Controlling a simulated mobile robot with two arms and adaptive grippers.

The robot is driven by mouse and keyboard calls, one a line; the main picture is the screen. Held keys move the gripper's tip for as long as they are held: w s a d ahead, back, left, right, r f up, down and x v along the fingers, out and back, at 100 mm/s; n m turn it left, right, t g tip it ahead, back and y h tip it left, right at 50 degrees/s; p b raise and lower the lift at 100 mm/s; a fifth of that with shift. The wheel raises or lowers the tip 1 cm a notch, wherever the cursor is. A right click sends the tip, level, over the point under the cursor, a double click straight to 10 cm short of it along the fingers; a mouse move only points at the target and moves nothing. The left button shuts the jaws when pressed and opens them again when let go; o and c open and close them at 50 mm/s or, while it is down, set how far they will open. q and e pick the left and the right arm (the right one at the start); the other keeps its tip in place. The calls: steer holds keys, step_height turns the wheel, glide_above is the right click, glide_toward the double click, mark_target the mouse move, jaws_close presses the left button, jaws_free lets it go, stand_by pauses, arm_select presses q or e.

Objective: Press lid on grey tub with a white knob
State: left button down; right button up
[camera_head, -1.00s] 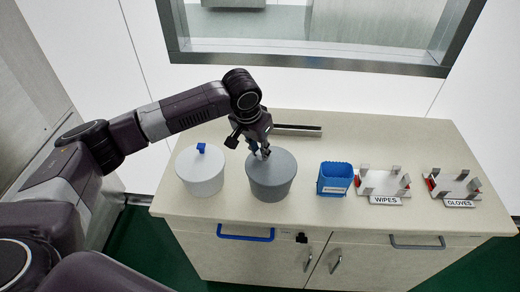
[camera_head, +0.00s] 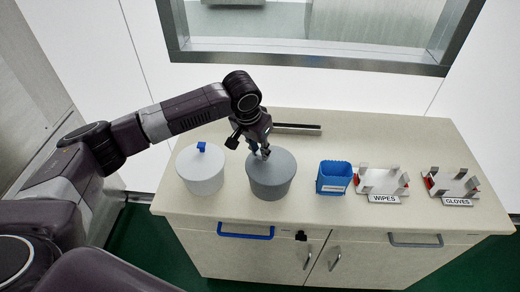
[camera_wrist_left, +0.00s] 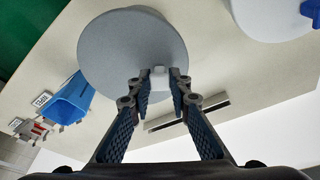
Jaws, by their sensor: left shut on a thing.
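The grey tub (camera_head: 270,187) stands on the counter, with a round grey lid (camera_head: 280,165) on top; I cannot tell whether the rim is fully seated. In the left wrist view the lid (camera_wrist_left: 120,50) is a wide grey disc, with its small white knob (camera_wrist_left: 159,80) near the edge closest to the fingers. My left gripper (camera_head: 263,153) reaches down from the upper left to the lid. In the wrist view its fingertips (camera_wrist_left: 160,84) are on both sides of the knob, shut on it. The knob is mostly hidden by the fingers in the head view.
A white tub (camera_head: 201,174) with a blue knob stands just left of the grey tub. A blue bin (camera_head: 334,178) is to the right, then the wipes holder (camera_head: 381,182) and gloves holder (camera_head: 452,185). A dark bar (camera_head: 298,130) lies behind.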

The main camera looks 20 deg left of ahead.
arm_select(q)
steer(key=c, duration=1.7)
jaws_free()
arm_select(e)
steer(key=shift+d, duration=0.15)
steer(key=shift+d, duration=0.1)
arm_select(q)
steer(key=shift+r, duration=0.1)
steer(key=v, duration=1.1)
steer(key=shift+s+r, duration=0.15)
steer(key=shift+r, duration=0.25)
